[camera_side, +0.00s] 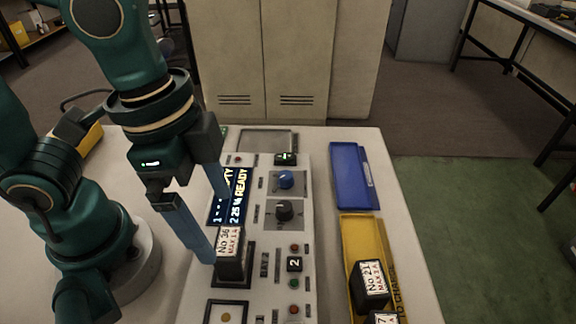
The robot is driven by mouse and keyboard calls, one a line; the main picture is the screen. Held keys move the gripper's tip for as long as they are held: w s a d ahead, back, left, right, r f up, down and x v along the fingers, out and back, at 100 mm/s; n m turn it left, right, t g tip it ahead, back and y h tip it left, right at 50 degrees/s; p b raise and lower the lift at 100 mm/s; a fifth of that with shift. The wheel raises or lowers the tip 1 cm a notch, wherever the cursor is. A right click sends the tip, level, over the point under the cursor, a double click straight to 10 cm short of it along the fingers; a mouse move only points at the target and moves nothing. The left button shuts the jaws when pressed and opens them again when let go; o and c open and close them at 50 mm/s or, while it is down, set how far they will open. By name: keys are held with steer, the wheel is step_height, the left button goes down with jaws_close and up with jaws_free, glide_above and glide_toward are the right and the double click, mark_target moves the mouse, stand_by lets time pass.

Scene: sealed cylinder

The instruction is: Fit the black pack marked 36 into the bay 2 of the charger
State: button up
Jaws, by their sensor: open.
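The black pack marked No 36 (230,268) stands upright in a dark-framed bay of the charger (262,240), in line with the sign 2 (294,264). How deep it sits cannot be told. The charger's screen (232,196) shows a READY line beginning with 2. My gripper (218,228) is open, with its blue fingers pointing down at the pack. The near finger's tip is at the pack's left edge. The far finger is behind, over the screen. Whether either finger touches the pack cannot be told.
Another bay (226,314) at the front edge of the picture looks empty. Blue (285,180) and black (284,210) knobs stand on the charger. A yellow tray (353,232) at right holds a pack marked No 21 (369,288) and another pack. A blue tray (351,175) is empty.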

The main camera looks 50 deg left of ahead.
steer(key=r, duration=0.3)
steer(key=shift+s+a+r, duration=0.2)
steer(key=shift+a+r, duration=0.05)
steer(key=shift+r, duration=0.1)
steer(key=w+a+f+n+t+y, duration=0.1)
steer(key=w+a+n+t, duration=0.2)
steer(key=a+n, duration=0.6)
steer(key=shift+t, duration=0.7)
steer(key=shift+w+a+f, duration=0.1)
